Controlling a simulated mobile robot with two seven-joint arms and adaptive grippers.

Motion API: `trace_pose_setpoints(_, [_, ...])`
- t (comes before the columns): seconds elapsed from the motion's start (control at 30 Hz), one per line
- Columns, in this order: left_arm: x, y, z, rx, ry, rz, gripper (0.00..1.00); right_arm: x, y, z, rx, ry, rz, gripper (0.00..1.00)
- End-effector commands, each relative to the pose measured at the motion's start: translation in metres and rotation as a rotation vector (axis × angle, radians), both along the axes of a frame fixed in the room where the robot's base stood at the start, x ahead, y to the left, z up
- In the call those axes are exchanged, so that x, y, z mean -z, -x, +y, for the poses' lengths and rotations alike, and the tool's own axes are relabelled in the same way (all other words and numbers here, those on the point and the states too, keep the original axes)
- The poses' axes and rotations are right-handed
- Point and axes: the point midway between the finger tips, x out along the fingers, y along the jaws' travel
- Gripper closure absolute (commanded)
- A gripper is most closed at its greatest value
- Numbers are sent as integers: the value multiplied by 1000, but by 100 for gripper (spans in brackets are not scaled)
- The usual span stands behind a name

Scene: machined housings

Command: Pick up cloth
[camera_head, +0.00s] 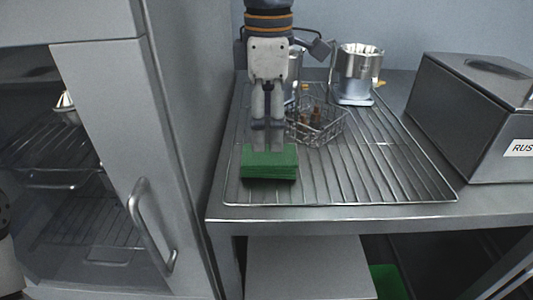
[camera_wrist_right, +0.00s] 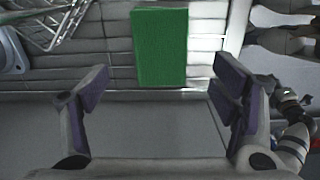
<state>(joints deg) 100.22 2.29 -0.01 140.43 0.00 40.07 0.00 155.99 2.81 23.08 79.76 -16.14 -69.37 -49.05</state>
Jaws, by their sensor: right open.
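The green cloth (camera_head: 269,164) is a folded, layered stack lying on the wire rack near its front left. It also shows in the right wrist view (camera_wrist_right: 160,45), at the upper middle. My right gripper (camera_head: 268,138) points down at the far edge of the cloth in the head view. In the wrist view its two fingers (camera_wrist_right: 160,82) are spread wide, with nothing between the pads but the near end of the cloth in line with the gap. Whether a fingertip touches the cloth cannot be told. My left gripper does not show.
The wire rack (camera_head: 350,180) lies on a steel table (camera_head: 480,205). A wire basket (camera_head: 328,128) with small parts stands close right of the gripper, a metal housing (camera_head: 357,70) behind. A lidded box (camera_head: 470,120) is at right, a cabinet with a handle (camera_head: 150,228) at left.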

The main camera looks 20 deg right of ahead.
Motion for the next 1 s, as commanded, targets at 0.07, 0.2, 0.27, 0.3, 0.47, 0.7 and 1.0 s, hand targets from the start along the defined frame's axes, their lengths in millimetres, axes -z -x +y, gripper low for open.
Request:
trace_pose_setpoints(0.07, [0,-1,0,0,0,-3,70,10,0,0,1,1,1,20])
trace_pose_setpoints(0.2, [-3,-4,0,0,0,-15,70,33,3,0,2,1,1,20])
trace_pose_setpoints(0.27, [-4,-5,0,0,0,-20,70,45,4,0,2,0,2,20])
trace_pose_setpoints(0.3, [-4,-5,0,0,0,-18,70,52,3,0,2,1,0,20])
trace_pose_setpoints(0.47, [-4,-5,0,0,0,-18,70,64,3,0,1,0,-1,20])
trace_pose_setpoints(0.7, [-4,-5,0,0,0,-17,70,64,3,0,2,0,-1,40])
trace_pose_setpoints(1.0, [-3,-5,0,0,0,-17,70,64,3,0,2,0,-1,67])
